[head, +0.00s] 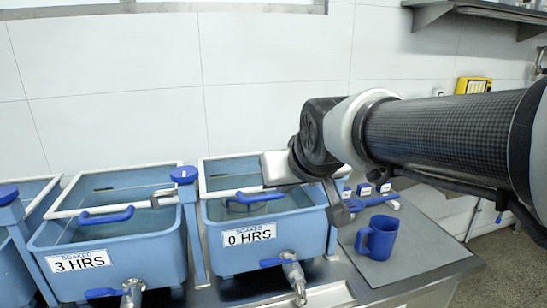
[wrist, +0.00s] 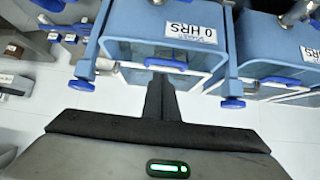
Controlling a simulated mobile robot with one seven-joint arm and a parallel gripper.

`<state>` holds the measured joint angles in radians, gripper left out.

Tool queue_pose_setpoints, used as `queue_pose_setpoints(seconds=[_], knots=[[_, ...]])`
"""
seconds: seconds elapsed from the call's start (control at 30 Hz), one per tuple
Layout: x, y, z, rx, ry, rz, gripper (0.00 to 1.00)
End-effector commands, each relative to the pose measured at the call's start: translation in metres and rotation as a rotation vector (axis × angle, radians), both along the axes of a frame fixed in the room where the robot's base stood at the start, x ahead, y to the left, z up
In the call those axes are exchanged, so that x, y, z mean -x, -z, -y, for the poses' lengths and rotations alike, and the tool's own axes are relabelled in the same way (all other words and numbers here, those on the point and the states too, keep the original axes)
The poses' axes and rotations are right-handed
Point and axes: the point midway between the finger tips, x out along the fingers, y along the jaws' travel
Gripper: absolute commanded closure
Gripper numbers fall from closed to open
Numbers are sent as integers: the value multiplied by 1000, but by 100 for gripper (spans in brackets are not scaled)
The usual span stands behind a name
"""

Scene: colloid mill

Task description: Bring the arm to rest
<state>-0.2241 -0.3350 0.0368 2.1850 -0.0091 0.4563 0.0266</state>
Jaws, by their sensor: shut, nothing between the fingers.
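My arm reaches in from the right in the head view, raised over the counter. My gripper (head: 338,212) points down in front of the right edge of the tank labelled "0 HRS" (head: 222,258). In the wrist view my gripper (wrist: 160,82) shows two dark fingers close together, with nothing between them. The same tank (wrist: 170,52) lies beyond the fingertips there, seen upside down. I cannot tell whether the fingers touch it. My arm hides part of the wall and the tank's back right corner.
A blue mug (head: 378,238) stands on a grey mat (head: 420,262) right of the tank. A tank labelled "3 HRS" (head: 150,252) stands to the left. Taps (head: 293,272) stick out in front. A shelf (head: 490,10) hangs at upper right.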

Motion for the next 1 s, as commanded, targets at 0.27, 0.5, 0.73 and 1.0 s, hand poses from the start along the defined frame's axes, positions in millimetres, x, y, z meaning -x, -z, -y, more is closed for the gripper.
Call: queue_pose_setpoints(seconds=[0.27,0.5,0.73,1.0], knots=[[112,46,86,38,161,-204,100],[186,63,117,41,247,-345,100],[184,-2,115,41,242,-344,100],[183,-89,115,41,242,-343,100]])
